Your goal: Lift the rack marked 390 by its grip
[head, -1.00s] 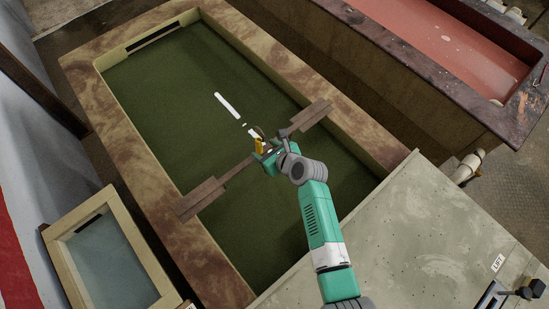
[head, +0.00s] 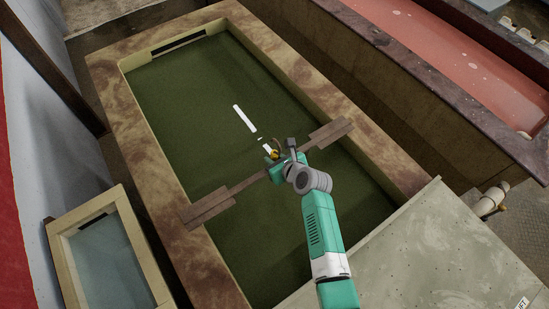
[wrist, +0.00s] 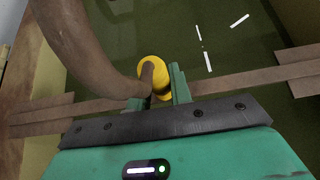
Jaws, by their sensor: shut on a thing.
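A brown rack bar (head: 240,188) lies across the green tank (head: 215,100), its wide ends over the two long rims. No number 390 is legible on it. Its yellow grip (wrist: 155,72) stands near the middle of the bar, with a brown curved piece arching over to the left in the wrist view. My gripper (wrist: 160,88) has its two green fingers on either side of the grip's stem and is shut on it. In the head view my gripper (head: 279,162) partly hides the yellow grip. What hangs below the bar is hidden.
A white dashed streak (head: 244,118) shows in the tank beyond the grip. A small cream-framed tank (head: 75,240) stands at lower left, a red-lined tank (head: 450,60) at upper right. A grey-green flat top (head: 420,250) is at lower right.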

